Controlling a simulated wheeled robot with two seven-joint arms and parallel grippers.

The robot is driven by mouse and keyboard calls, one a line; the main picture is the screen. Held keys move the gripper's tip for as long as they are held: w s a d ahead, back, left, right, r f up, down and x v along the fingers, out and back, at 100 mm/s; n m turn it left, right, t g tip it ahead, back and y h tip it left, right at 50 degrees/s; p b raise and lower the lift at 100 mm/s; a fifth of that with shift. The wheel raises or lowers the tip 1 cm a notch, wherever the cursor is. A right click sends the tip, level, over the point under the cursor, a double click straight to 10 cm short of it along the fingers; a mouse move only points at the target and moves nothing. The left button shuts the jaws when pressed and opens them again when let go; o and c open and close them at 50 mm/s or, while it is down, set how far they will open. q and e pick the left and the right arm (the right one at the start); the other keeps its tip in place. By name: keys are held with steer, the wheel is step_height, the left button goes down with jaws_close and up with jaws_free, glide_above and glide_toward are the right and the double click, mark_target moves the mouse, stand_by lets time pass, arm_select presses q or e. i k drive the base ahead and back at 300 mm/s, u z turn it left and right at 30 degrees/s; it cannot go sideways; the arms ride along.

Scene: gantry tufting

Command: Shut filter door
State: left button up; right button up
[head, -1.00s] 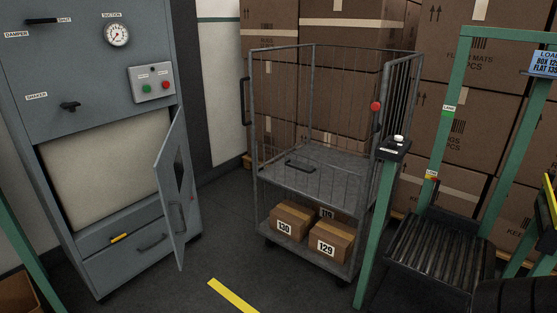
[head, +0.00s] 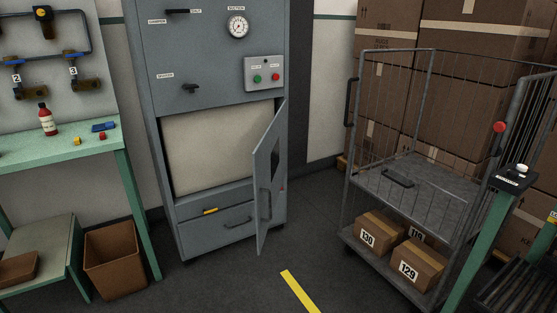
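The filter door (head: 269,181) is a grey panel with a dark window and a handle. It is hinged on the right side of the grey filter cabinet (head: 203,67) and stands wide open, swung out toward me. The opening behind it shows a pale filter panel (head: 213,148). Below the opening is a drawer (head: 218,231) with a dark handle and a yellow item (head: 210,211) on the ledge above it. Neither of my grippers is in view.
A wire cage cart (head: 432,190) with numbered boxes stands to the right. A green bench (head: 62,150) with a red bottle (head: 47,119) and a brown bin (head: 113,261) are on the left. The floor before the cabinet is clear, with a yellow stripe (head: 299,291).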

mark_target(269, 157)
steer(key=u, duration=0.7)
steer(key=i, duration=1)
steer(key=u, duration=0.15)
